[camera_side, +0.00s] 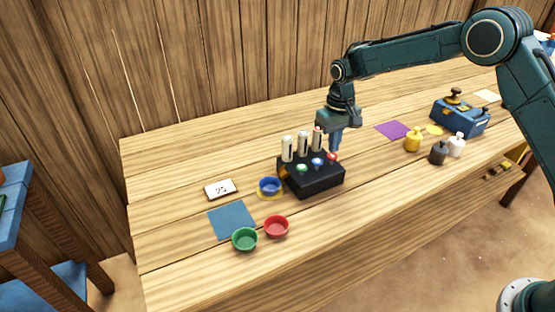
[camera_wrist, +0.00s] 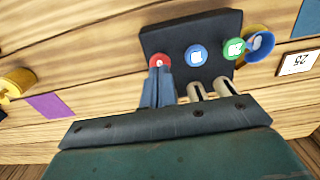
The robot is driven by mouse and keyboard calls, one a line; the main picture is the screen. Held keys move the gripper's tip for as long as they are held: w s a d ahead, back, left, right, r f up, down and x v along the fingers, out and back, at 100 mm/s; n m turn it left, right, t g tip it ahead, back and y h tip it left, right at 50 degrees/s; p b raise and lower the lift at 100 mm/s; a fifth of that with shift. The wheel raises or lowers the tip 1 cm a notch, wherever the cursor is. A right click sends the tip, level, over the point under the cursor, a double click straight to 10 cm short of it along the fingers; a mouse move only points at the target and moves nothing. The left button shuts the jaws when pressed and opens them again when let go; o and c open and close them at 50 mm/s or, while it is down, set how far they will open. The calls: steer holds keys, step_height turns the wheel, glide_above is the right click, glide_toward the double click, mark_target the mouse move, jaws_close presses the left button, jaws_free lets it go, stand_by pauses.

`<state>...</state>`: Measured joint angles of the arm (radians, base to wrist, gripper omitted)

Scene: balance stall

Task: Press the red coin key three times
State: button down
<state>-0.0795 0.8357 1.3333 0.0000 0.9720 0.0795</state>
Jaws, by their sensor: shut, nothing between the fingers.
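The red coin key (camera_side: 332,156) is the rightmost of three round keys on a black box, beside the blue key (camera_side: 317,161) and the green key (camera_side: 302,168). Three pale upright tubes (camera_side: 302,145) stand along the back of the black box (camera_side: 316,183). My gripper (camera_side: 336,150) is shut and empty, pointing down at the red key. In the wrist view its fingertips (camera_wrist: 159,72) overlap the lower edge of the red key (camera_wrist: 160,61). I cannot tell whether they touch it or hover just above.
A blue bowl (camera_side: 269,186) on a yellow mat and a card reading 25 (camera_side: 220,189) lie left of the box. Green (camera_side: 244,239) and red (camera_side: 276,227) bowls stand in front. Weights (camera_side: 413,141) and a blue scale-like box (camera_side: 460,118) stand at right.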

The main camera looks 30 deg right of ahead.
steer(key=shift+f, duration=0.25)
steer(key=shift+f, duration=0.35)
steer(key=shift+f, duration=0.75)
steer(key=shift+r, duration=1.4)
steer(key=shift+f, duration=0.2)
steer(key=shift+f, duration=0.35)
